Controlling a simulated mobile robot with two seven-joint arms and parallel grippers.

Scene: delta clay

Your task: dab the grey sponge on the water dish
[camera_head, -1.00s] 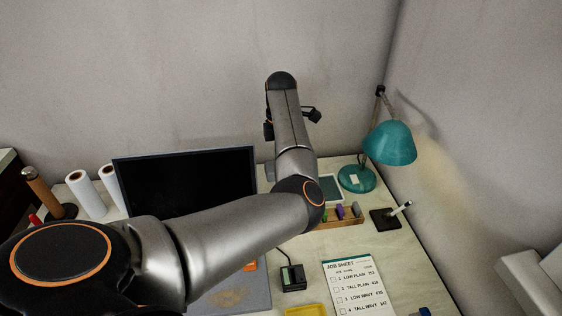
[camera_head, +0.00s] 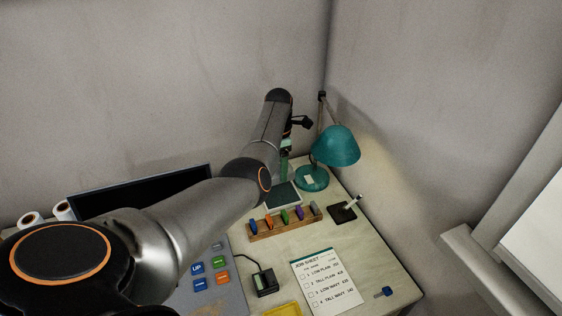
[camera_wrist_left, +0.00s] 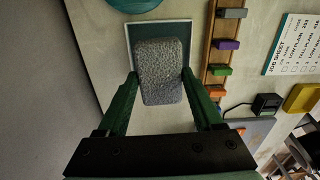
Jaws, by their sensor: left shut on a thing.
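The grey sponge (camera_wrist_left: 160,72) is a speckled block held between the green fingers of my left gripper (camera_wrist_left: 160,75) in the left wrist view. The gripper is shut on it. A square, dark teal dish with a pale rim (camera_wrist_left: 188,30), which I take for the water dish, lies behind the sponge in that view and is partly covered by it. In the head view the dish (camera_head: 283,195) lies on the desk near the lamp, and my left gripper (camera_head: 285,163) is at its far side. I cannot tell whether sponge and dish touch. My right gripper is not in view.
A teal lamp (camera_head: 335,147) stands beside the gripper at the back. A wooden rack (camera_head: 268,232) with several coloured pieces lies in front of the dish. A dark pad (camera_head: 342,214) with a pen-like stick, a job sheet (camera_head: 325,280) and a monitor (camera_head: 140,190) are around.

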